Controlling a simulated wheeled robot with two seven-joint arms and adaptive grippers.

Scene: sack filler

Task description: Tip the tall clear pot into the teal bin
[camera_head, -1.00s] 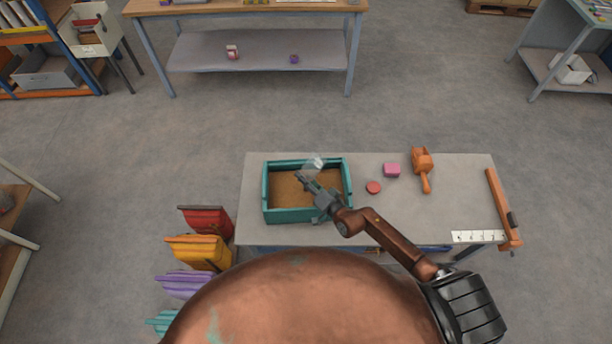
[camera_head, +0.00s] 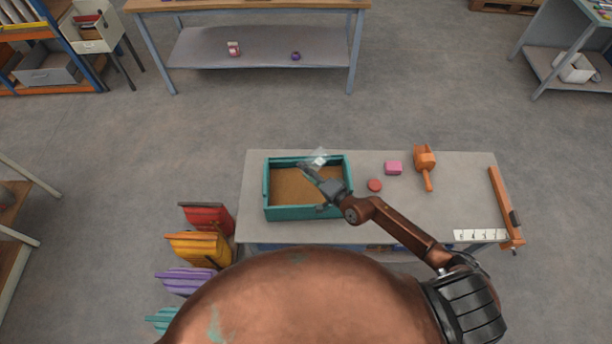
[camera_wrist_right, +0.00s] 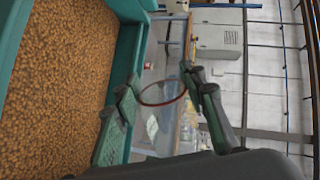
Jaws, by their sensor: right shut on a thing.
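The clear pot (camera_head: 318,156) is above the far wall of the teal bin (camera_head: 307,213) in the head view. It is small and see-through there, with a pale patch. My right gripper (camera_head: 313,173) reaches over the bin and is shut on the pot. In the right wrist view the pot's thin reddish rim (camera_wrist_right: 163,103) shows between the fingers of the gripper (camera_wrist_right: 166,100). The view is rolled, so the pot's exact tilt and contents are hard to tell. The bin (camera_wrist_right: 121,58) is at the left there, with brown grains inside. My left gripper is not in view.
The grey table (camera_head: 430,220) holds a red disc (camera_head: 375,185), a pink block (camera_head: 393,168), an orange scoop (camera_head: 425,162) and an orange-brown bar (camera_head: 504,205) to the right. Red (camera_head: 206,218), yellow (camera_head: 199,248) and purple (camera_head: 188,281) sacks stand left of the table.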

